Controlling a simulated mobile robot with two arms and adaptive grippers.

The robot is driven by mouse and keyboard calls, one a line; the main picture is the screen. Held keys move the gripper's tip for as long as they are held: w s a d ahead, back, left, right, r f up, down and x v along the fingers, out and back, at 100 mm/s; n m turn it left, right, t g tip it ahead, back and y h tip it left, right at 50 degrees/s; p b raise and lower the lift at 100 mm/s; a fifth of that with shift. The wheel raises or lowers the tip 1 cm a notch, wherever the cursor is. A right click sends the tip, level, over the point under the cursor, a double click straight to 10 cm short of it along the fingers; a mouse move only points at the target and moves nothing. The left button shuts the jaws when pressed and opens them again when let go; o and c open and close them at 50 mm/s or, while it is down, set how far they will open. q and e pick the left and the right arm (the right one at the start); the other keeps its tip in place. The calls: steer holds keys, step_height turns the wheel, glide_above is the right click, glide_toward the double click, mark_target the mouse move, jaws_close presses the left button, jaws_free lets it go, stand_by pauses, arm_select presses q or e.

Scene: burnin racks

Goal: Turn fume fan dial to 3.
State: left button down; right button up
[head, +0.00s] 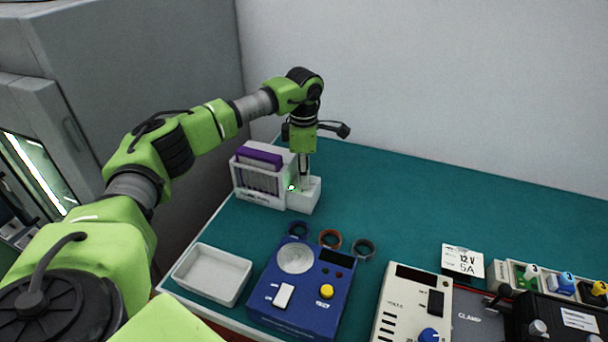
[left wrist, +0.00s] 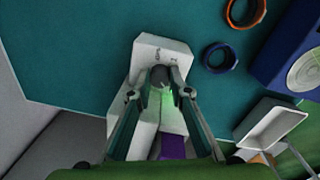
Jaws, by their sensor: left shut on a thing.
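The fume fan dial (left wrist: 159,75) is a dark grey round knob on top of a white box (head: 307,200); the box also shows in the left wrist view (left wrist: 160,47). Small marks, too blurred to read surely, are printed beside the knob. My left gripper (head: 304,184) points straight down over the box. In the left wrist view its fingers (left wrist: 160,93) are on both sides of the knob, shut on it. A green glow lies on the box beside the knob. The knob's pointer direction cannot be told. My right gripper is not in view.
A white rack (head: 258,183) with a purple item (head: 259,158) adjoins the box. Nearer are a white tray (head: 212,274), a blue scale-like device (head: 310,300) and several rings. A beige meter (head: 395,310) stands right. The mat's back right is clear.

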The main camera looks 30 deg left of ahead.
arm_select(q)
steer(key=c, duration=1.9)
jaws_free()
steer(key=r, duration=1.2)
steer(key=shift+s+d, duration=0.1)
steer(key=shift+s, duration=0.1)
